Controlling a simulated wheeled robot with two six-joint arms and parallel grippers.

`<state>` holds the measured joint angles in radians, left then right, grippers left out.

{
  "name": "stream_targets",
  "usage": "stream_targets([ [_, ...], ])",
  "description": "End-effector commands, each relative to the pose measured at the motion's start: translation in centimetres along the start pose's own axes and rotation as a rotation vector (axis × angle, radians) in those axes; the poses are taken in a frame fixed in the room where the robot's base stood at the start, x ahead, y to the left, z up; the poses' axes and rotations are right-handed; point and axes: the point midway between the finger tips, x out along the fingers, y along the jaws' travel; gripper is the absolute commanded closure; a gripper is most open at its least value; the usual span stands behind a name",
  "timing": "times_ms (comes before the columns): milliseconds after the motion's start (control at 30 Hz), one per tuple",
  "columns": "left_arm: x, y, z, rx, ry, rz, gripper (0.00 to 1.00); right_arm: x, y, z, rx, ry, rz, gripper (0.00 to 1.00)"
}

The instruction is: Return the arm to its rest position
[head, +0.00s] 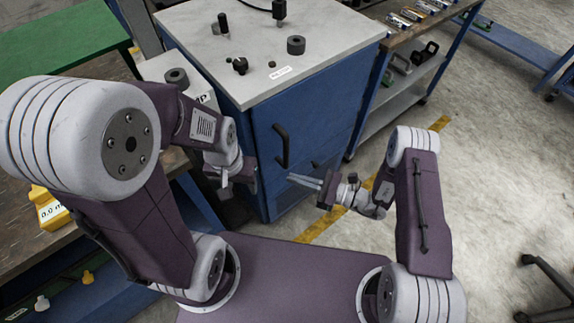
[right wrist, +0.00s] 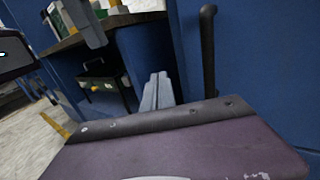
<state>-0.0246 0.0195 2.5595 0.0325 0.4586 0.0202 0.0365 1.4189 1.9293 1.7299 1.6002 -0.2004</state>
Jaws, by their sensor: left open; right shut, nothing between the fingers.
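My right gripper (head: 291,179) is in front of the blue cabinet (head: 268,140), low and near its door. Its two fingers are together and empty, pointing left in the head view. In the right wrist view its shut fingers (right wrist: 156,92) point toward the blue cabinet front, beside a dark vertical handle (right wrist: 208,50). My left gripper (head: 236,178) is just left of it, near the cabinet's left front side, open, with nothing seen held; its fingers are small and partly hidden by its wrist. No microscope can be made out clearly in either view.
A black door handle (head: 281,146) sticks out toward my grippers. A wooden bench with a yellow box (head: 50,210) is at left. Open floor (head: 490,160) lies to the right.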

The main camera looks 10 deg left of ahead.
Motion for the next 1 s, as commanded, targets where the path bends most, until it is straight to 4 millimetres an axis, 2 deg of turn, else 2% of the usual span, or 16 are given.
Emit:
stream_targets([
  [133, -0.1, 0.0, 0.0, 0.0, 0.0, 0.0, 0.5, -0.8, 0.6, 0.0, 0.001, -0.001, 0.001, 1.0],
  [467, -0.1, 0.0, 0.0, 0.0, 0.0, 0.0, 0.5, -0.9, 0.7, 0.0, 0.001, -0.001, 0.003, 1.0],
  [533, -0.9, 0.0, -0.1, 0.0, 0.0, 0.0, 0.5, -0.7, 0.5, 1.2, -0.01, -0.002, 0.007, 1.0],
  [567, -1.4, 0.0, -0.1, 0.0, 0.0, 0.0, 0.5, -0.6, 0.1, 2.2, -0.031, -0.005, 0.009, 1.0],
  [633, -2.6, 0.1, -0.2, 0.0, 0.0, 0.0, 0.5, -0.1, -1.6, 6.3, -0.117, -0.018, 0.016, 1.0],
  [667, -3.2, 0.1, -0.3, 0.0, 0.0, 0.0, 0.5, 0.1, -2.3, 8.7, -0.163, -0.024, 0.021, 1.0],
  [733, -4.9, 0.1, -0.5, 0.0, 0.0, 0.0, 0.5, 0.6, -2.4, 15.3, -0.281, -0.043, 0.08, 1.0],
  [800, -6.3, 0.1, -0.6, 0.0, 0.0, 0.0, 0.5, 0.7, -0.1, 20.5, -0.395, -0.017, 0.208, 1.0],
  [867, -7.4, 0.1, -0.8, 0.0, 0.0, 0.0, 0.5, 0.0, 2.8, 23.4, -0.489, 0.045, 0.341, 1.0],
  [900, -8.1, 0.2, -0.8, 0.0, 0.0, 0.0, 0.5, -0.8, 4.9, 24.7, -0.554, 0.103, 0.434, 1.0],
  [967, -9.1, 0.2, -0.9, 0.0, 0.0, 0.0, 0.5, -2.8, 7.7, 25.6, -0.656, 0.214, 0.577, 1.0],
  [1000, -9.7, 0.2, -1.0, 0.0, 0.0, 0.0, 0.5, -4.6, 9.3, 25.6, -0.728, 0.304, 0.672, 1.0],
])
